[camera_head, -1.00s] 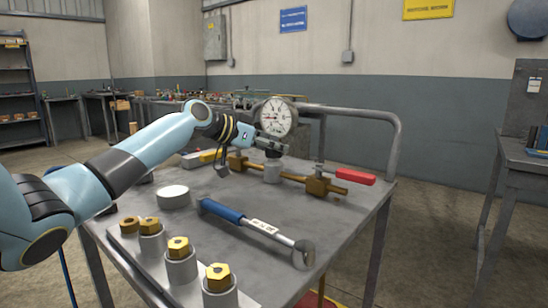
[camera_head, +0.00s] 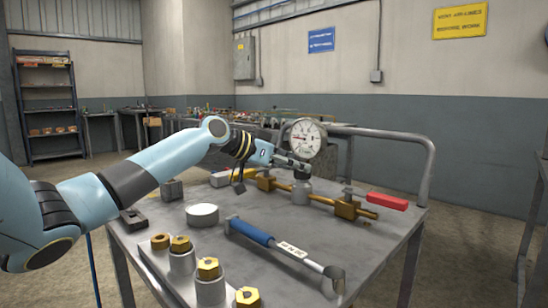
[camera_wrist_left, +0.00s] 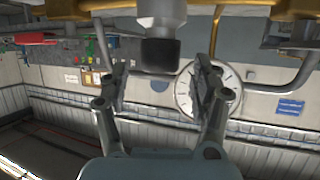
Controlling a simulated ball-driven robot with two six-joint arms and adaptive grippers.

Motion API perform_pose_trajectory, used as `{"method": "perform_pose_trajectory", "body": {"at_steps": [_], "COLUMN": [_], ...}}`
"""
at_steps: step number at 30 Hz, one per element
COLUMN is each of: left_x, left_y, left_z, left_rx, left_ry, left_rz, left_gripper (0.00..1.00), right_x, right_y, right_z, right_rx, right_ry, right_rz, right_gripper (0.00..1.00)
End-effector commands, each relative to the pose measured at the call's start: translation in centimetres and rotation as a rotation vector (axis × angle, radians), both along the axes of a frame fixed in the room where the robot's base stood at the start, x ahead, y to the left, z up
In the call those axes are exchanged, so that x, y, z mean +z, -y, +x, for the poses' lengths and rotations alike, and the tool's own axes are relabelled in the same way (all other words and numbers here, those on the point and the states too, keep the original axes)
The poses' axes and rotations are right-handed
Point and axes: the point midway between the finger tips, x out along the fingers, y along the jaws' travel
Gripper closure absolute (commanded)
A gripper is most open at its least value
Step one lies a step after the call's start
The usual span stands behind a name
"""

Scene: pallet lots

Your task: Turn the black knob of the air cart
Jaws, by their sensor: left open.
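The black knob (camera_head: 301,175) sits on a pale grey cylinder (camera_head: 301,191) below the round white gauge (camera_head: 306,138) on the cart top (camera_head: 225,238). My left gripper (camera_head: 298,164) is at the knob, partly covering it. In the left wrist view the knob (camera_wrist_left: 160,55) shows between the two open fingers (camera_wrist_left: 163,68) of the left gripper, with a visible gap on each side. The gauge (camera_wrist_left: 222,88) lies behind the right-hand finger there. My right gripper is not in view.
A brass pipe with valve bodies (camera_head: 347,208) and a red handle (camera_head: 387,201) runs right of the knob. A blue-handled wrench (camera_head: 250,232), a white disc (camera_head: 202,214) and several brass hex fittings (camera_head: 208,268) lie nearer. The cart's rail (camera_head: 425,165) stands behind.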

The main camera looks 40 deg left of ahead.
Motion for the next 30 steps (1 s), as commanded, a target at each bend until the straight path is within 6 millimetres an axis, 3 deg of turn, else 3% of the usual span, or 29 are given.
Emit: {"method": "perform_pose_trajectory", "body": {"at_steps": [6, 12, 30], "left_x": [1.6, 2.7, 3.4], "left_y": [-2.0, -2.9, -3.1], "left_z": [-4.1, -6.4, -7.5], "left_rx": [0.002, 0.001, 0.001], "left_ry": [-0.003, -0.002, 0.0], "left_rz": [0.01, 0.008, 0.0], "left_gripper": [0.35, 0.35, 0.35], "right_x": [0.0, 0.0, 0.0], "right_y": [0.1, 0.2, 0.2], "right_z": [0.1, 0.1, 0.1], "right_rx": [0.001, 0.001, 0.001], "right_ry": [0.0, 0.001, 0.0], "right_rz": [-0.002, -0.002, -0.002], "right_gripper": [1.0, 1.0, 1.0]}}
